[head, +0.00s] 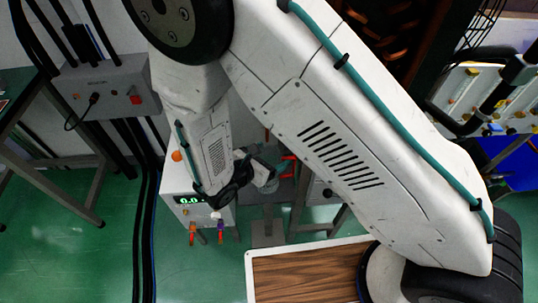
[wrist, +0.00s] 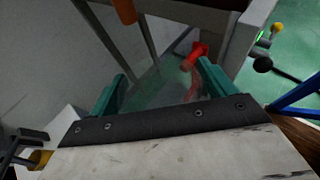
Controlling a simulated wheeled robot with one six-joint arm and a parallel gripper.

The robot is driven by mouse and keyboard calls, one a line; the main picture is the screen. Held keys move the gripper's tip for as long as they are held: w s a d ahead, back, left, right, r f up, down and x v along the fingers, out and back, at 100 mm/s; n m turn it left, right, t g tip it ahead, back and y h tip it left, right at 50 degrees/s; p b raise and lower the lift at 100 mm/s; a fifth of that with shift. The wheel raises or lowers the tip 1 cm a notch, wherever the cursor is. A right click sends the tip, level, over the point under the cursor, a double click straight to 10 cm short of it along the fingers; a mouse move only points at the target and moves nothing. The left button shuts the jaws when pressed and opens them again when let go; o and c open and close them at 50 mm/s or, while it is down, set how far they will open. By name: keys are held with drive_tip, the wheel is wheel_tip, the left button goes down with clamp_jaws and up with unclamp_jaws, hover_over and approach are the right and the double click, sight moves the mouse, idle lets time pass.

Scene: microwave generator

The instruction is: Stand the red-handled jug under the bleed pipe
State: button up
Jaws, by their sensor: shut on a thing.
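The jug is clear, with a red handle (head: 288,165). In the head view its body (head: 266,184) shows beside my gripper (head: 264,168). In the wrist view the jug's body (wrist: 158,100) is between the teal fingers of my gripper (wrist: 161,78), which are shut on it. Its red handle (wrist: 196,54) is on the far right side. A copper-brown pipe-like piece (wrist: 124,10) enters at the top of the wrist view, beyond the jug; I cannot tell whether it is the bleed pipe. My arm hides much of the head view's middle.
A white cabinet (head: 185,208) with a green 0.0 display stands left of my gripper. A wood-topped surface with a white rim (head: 310,268) lies at the front. A grey control box (head: 100,88) is at upper left. Green floor (head: 75,255) is clear at lower left.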

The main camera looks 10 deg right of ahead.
drive_tip(key=o, duration=1.3)
drive_tip(key=shift+f, duration=0.15)
drive_tip(key=shift+c, duration=0.2)
drive_tip(key=shift+s+a+r, duration=0.15)
drive_tip(key=shift+a+r, duration=0.05)
drive_tip(key=shift+r, duration=0.1)
drive_tip(key=v, duration=1.1)
drive_tip(key=shift+s, duration=0.2)
drive_tip(key=shift+a+r, duration=0.1)
